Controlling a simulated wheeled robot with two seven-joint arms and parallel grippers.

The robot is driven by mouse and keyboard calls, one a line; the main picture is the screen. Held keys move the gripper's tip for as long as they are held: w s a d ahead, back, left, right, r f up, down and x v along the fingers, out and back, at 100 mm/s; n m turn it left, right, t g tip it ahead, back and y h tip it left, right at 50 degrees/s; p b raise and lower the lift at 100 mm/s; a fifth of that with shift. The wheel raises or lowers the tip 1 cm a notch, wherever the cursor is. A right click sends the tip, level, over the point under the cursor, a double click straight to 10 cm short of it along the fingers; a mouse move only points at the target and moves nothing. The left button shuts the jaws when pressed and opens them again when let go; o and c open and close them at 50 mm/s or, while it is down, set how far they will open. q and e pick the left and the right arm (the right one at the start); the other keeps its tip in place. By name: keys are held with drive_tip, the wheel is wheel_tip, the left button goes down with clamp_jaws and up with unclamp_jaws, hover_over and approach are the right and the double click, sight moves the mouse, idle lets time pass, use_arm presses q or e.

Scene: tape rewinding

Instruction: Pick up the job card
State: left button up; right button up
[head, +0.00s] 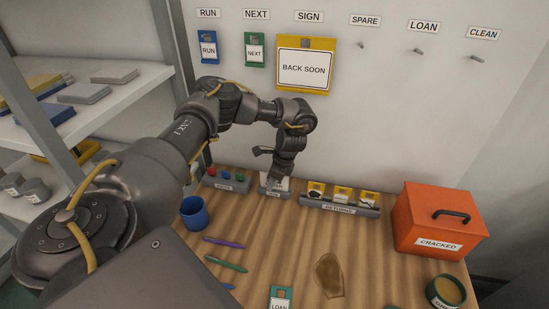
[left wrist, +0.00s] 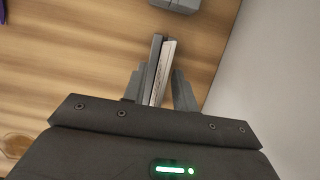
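A white card (head: 283,184), which looks like the job card, stands upright in a small grey holder (head: 272,193) at the back of the wooden table; its print is too small to read. My left gripper (head: 273,166) is over this holder and partly hides the card. In the left wrist view the card's white edge (left wrist: 165,70) and a dark grey slab (left wrist: 153,70) beside it stand between the two fingers of my left gripper (left wrist: 158,88). The fingers are apart, with a narrow gap beside the white edge. My right gripper is not in view.
A grey rack (head: 228,184) with coloured knobs is left of the holder; a tray (head: 340,207) with yellow-topped cards is right. An orange box (head: 440,220), blue cup (head: 194,213), pens (head: 225,263), brown stain (head: 329,275) and loan tag (head: 281,297) are on the table. Tags hang on the wall.

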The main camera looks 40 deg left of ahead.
use_arm(q)
drive_tip(key=shift+f, duration=0.15)
clamp_jaws()
idle(0.4)
drive_tip(key=shift+r, duration=0.5)
drive_tip(key=r, duration=0.4)
drive_tip(key=shift+s+d, duration=0.2)
drive_tip(key=shift+d, duration=0.15)
drive_tip(key=s+d+r+b, duration=0.2)
drive_tip(key=s+d+r, duration=0.6)
drive_tip(key=s+d, duration=0.1)
drive_tip(key=shift+s+r, duration=0.3)
drive_tip(key=shift+r, duration=0.05)
